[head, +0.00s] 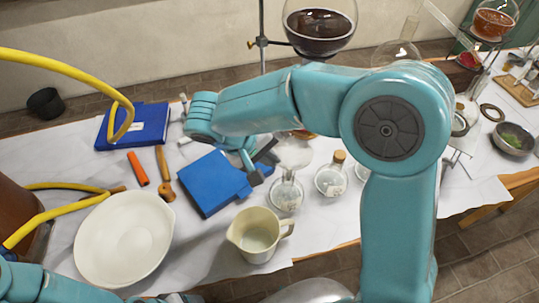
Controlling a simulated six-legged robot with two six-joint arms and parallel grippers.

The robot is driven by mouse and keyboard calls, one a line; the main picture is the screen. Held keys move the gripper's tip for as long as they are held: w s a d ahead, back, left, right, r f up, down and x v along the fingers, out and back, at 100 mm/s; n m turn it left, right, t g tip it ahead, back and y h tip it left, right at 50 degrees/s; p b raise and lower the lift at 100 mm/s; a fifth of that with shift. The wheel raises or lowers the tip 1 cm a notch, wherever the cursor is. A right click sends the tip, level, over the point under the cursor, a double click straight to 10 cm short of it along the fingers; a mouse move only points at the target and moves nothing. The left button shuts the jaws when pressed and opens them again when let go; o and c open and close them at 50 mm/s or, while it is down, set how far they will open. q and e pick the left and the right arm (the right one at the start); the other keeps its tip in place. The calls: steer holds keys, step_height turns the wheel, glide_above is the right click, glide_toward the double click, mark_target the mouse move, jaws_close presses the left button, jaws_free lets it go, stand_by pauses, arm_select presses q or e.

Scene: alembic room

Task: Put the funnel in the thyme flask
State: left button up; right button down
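A clear glass funnel (293,153) sits over the mouth of a small round glass flask (286,194), wide end up. The stem looks to be at the flask's neck, but how deep it sits is unclear. The flask's label is too small to read, so I cannot tell if it is the thyme one. My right gripper (268,161) is just left of the funnel. Its dark fingers are apart, with nothing visible between them. My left arm shows at the bottom left; its gripper is mostly cut off by the lower edge.
A corked flask (331,180) stands right of the funnel's flask. A cream jug (258,236) is in front, and a white bowl (124,240) is at left. A large dark-filled round flask (320,28) is on a stand behind.

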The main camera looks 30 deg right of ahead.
steer(key=shift+f+b, duration=1.55)
steer(key=shift+b, duration=0.05)
stand_by(2.6)
steer(key=c, duration=1.2)
jaws_free()
steer(key=shift+c, duration=0.2)
steer(key=shift+r, duration=0.15)
step_height(320, 180, up, 7)
steer(key=p, duration=0.5)
steer(key=shift+s, duration=0.1)
stand_by(0.4)
